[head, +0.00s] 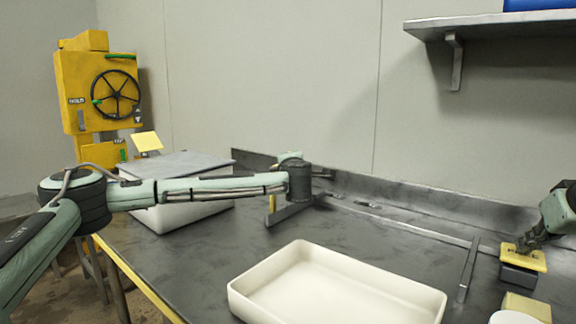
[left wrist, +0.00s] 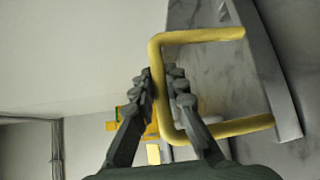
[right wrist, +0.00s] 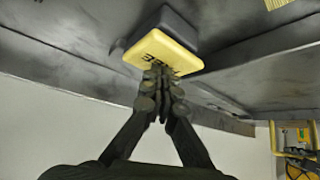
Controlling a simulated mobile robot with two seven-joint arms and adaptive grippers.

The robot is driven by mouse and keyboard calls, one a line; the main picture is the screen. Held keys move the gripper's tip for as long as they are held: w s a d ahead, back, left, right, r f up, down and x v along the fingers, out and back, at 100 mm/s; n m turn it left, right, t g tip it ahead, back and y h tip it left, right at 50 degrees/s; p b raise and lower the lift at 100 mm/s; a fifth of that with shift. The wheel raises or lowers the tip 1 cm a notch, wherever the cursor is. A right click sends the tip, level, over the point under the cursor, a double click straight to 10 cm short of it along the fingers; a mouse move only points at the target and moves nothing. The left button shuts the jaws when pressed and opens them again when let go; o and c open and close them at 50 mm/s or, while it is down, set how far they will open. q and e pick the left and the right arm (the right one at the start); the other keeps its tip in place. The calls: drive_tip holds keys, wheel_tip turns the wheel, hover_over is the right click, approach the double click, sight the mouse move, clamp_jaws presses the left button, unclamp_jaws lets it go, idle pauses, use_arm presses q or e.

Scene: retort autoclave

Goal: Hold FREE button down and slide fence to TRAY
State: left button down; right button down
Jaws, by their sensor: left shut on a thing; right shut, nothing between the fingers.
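The FREE button is a yellow block on a dark base (head: 517,275), at the right of the bench. My right gripper (head: 530,243) is shut and empty, its fingertips against the button's lettered face in the right wrist view, where the yellow button (right wrist: 165,52) shows. I cannot tell how far it is pressed. The fence (head: 290,213) is a dark grey bar at the back middle of the bench, with a yellow handle (head: 272,204). In the left wrist view my left gripper (left wrist: 168,88) is shut on the yellow U-shaped handle (left wrist: 205,36). In the head view my left wrist hides that gripper.
A rail (head: 400,226) runs along the bench's back, with a second grey bar (head: 467,271) near its right part. A cream tray (head: 330,265) stands in front. A lidded white box (head: 180,217) is at left. A yellow autoclave (head: 97,90) stands beyond; a shelf (head: 490,24) hangs above right.

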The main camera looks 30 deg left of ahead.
drive_tip(key=shift+f, duration=0.2)
use_arm(q)
drive_tip(key=s+d, duration=0.2)
drive_tip(key=d, duration=1)
drive_tip(key=shift+s+d, duration=0.25)
drive_tip(key=shift+d, duration=0.1)
drive_tip(key=shift+r, duration=0.1)
drive_tip(key=c, duration=1.5)
unclamp_jaws()
drive_tip(key=shift+a, duration=0.1)
drive_tip(key=shift+c, duration=0.2)
drive_tip(key=v, duration=1.2)
